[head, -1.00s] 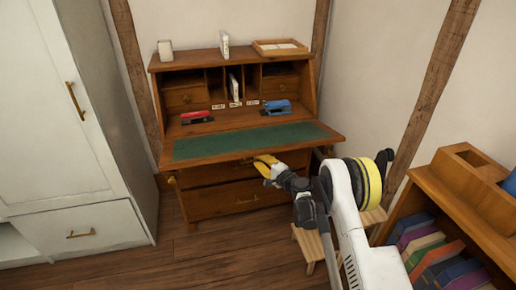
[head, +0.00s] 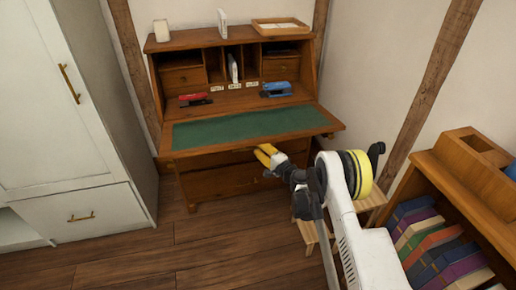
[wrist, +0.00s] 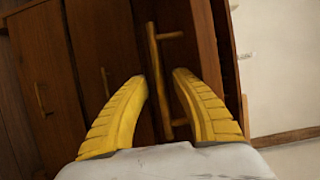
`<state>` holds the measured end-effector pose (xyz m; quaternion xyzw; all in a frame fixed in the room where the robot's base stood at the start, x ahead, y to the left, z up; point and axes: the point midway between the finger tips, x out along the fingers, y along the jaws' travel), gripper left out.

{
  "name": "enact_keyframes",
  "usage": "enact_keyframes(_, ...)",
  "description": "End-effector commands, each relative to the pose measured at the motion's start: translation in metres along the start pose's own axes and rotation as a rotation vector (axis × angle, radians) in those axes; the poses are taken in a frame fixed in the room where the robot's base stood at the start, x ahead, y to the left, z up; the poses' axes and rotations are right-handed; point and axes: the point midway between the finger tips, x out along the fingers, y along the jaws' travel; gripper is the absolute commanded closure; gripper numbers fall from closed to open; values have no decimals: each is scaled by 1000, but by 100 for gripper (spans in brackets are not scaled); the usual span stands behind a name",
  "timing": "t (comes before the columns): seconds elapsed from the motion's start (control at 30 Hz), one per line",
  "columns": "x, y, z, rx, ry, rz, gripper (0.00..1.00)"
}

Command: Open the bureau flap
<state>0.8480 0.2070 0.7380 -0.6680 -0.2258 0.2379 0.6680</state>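The wooden bureau (head: 188,178) stands against the back wall. Its flap (head: 331,123) is folded down and out, about level, with the green writing surface (head: 245,127) facing up. My gripper (head: 262,152) is at the flap's front edge, just below it. In the wrist view the yellow fingers (wrist: 160,76) are apart. The flap's bar handle (wrist: 157,75) shows between the fingers, on the flap's outer face (wrist: 191,45), and no finger is seen pressed on it. I cannot tell how deep it sits between them.
A red stapler (head: 195,99) and a blue stapler (head: 275,89) sit inside the bureau. A white wardrobe (head: 60,120) stands left. A small wooden stool (head: 370,203) and a bookshelf (head: 455,170) are close to my arm on the right. Floor in front is clear.

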Motion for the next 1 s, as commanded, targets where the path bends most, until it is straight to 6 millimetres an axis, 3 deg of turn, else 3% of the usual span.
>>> enact_keyframes(0.27, -4, 0, 1, 1, -3, 0, 68)
enact_keyframes(0.7, -70, 0, -1, 1, 0, 0, 68)
enact_keyframes(1.0, -75, 0, 0, 1, -1, 0, 68)
